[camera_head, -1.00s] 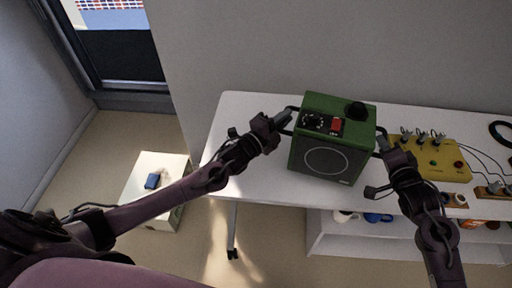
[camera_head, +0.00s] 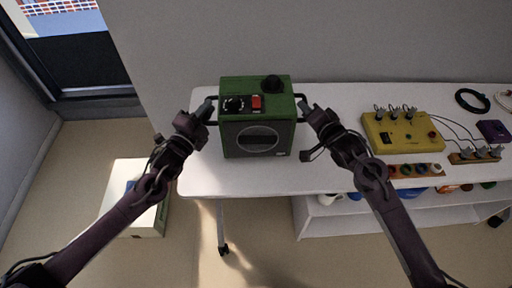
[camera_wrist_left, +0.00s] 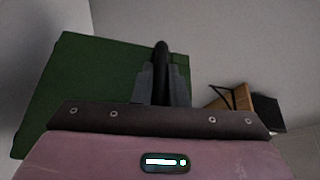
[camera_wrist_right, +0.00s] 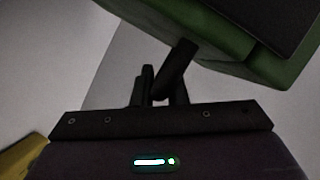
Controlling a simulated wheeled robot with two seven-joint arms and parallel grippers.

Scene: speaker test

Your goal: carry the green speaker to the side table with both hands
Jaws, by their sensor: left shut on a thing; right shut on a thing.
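The green speaker (camera_head: 256,137) has a dark front with a round cone, a red switch and a black knob on top. It is upright over the left part of the white table; I cannot tell whether it touches the top. My left gripper (camera_head: 207,108) is shut on its left side handle, and the handle shows between the fingers in the left wrist view (camera_wrist_left: 162,80). My right gripper (camera_head: 308,110) is shut on the right handle, also seen in the right wrist view (camera_wrist_right: 160,90). A low white side table (camera_head: 150,222) stands on the floor at the left.
The white table (camera_head: 335,170) holds a yellow box (camera_head: 402,133) with switches and wires, a black ring (camera_head: 472,100) and a purple box (camera_head: 493,131) on the right. A blue thing on the low table is partly hidden by my left arm. A shelf with several items is below.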

